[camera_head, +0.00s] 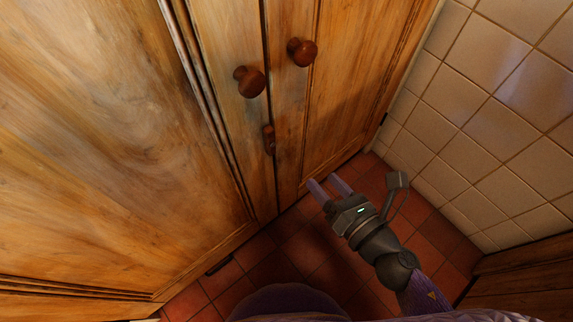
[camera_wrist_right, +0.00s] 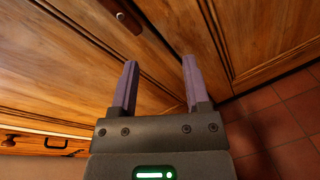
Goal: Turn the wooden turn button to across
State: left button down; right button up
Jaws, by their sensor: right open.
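The wooden turn button (camera_head: 269,140) is a small dark brown piece on the cupboard front, near the seam between the two doors and below the knobs. In the head view it looks upright, along the seam. It also shows in the right wrist view (camera_wrist_right: 129,22), beyond the fingers near the top. My right gripper (camera_head: 325,184) is open and empty, with its two purple fingers apart, below and to the right of the turn button and not touching it. The fingers also show in the right wrist view (camera_wrist_right: 160,82). My left gripper is not in view.
Two round wooden knobs, a left one (camera_head: 249,81) and a right one (camera_head: 302,52), stick out above the turn button. A tiled wall (camera_head: 480,110) stands to the right of the cupboard. The red tiled floor (camera_head: 278,268) is clear below the doors.

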aim_at(272, 136)
jog(key=w+a+r+n+y, duration=0.1)
jog(key=n, duration=0.1)
jog(key=w+a+r+n+y+p, duration=0.1)
jog(key=a+r+n, duration=0.1)
jog(key=w+a+r+n, duration=0.1)
jog(key=a+r+n, duration=0.1)
jog(key=n, duration=0.1)
jog(key=shift+w+a+r+t+y, duration=0.15)
jog(key=shift+a+t+y, duration=0.1)
jog(key=shift+t+y, duration=0.15)
jog(key=x, duration=0.3)
jog(key=f+x, duration=0.1)
jog(key=shift+w+a+p, duration=0.3)
jog(key=shift+p, duration=0.1)
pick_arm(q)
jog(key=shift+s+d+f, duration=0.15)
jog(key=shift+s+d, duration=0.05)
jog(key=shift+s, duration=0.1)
pick_arm(e)
jog(key=shift+c, duration=0.2)
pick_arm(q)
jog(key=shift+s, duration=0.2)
pick_arm(e)
grip_shut()
